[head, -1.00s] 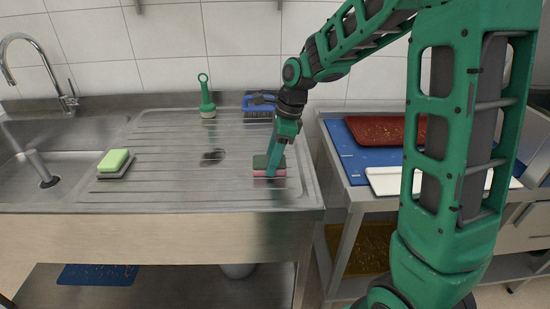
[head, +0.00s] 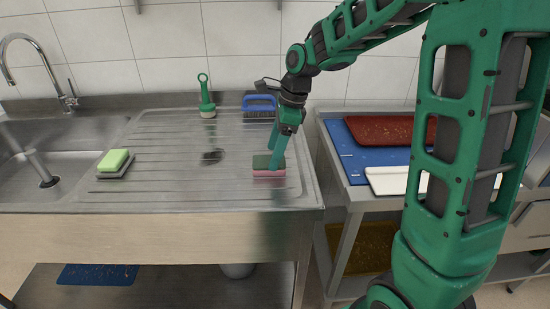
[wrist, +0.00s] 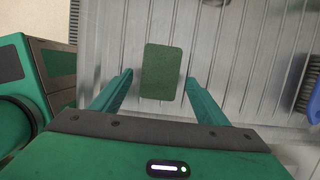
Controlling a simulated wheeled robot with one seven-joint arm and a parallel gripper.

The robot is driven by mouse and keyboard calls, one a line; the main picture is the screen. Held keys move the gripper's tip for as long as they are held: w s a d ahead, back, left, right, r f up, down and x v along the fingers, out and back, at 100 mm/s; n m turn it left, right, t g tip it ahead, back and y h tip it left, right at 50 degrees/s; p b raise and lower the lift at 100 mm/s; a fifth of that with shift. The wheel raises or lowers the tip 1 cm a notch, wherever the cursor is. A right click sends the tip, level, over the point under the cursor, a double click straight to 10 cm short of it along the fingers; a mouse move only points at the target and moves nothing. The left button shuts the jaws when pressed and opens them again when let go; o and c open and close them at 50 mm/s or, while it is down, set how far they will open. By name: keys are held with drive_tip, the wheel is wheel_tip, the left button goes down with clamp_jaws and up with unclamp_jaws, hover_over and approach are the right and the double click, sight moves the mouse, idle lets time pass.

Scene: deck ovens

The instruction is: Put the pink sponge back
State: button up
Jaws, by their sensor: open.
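The pink sponge (head: 268,173) with a dark green top lies flat on the ribbed steel drainboard, near its right end. In the wrist view its green face (wrist: 161,72) shows just beyond and between the fingers. My gripper (head: 273,155) is open over the sponge, one finger to each side of it in the wrist view (wrist: 158,92), and holds nothing. Whether a finger touches the sponge cannot be told.
A green sponge (head: 113,159) lies on a grey pad (head: 116,173) at the drainboard's left. A green-handled brush (head: 207,100) and a blue-handled brush (head: 259,102) stand at the back. The sink (head: 60,150) is at far left. Blue (head: 350,160) and white (head: 395,181) boards lie on the right table.

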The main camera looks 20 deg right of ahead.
drive_tip(key=v, duration=0.9)
drive_tip(key=s+d+f+n+h, duration=0.1)
drive_tip(key=s+d+n, duration=0.4)
drive_tip(key=s, duration=0.5)
drive_tip(key=s+d+f+n+h, duration=0.1)
drive_tip(key=s+d+f+n, duration=0.3)
drive_tip(key=s, duration=0.6)
drive_tip(key=s+d+f+n+g, duration=0.1)
drive_tip(key=s+d+f+n, duration=0.2)
drive_tip(key=s+d+n, duration=0.3)
drive_tip(key=s, duration=0.4)
drive_tip(key=shift+h, duration=0.4)
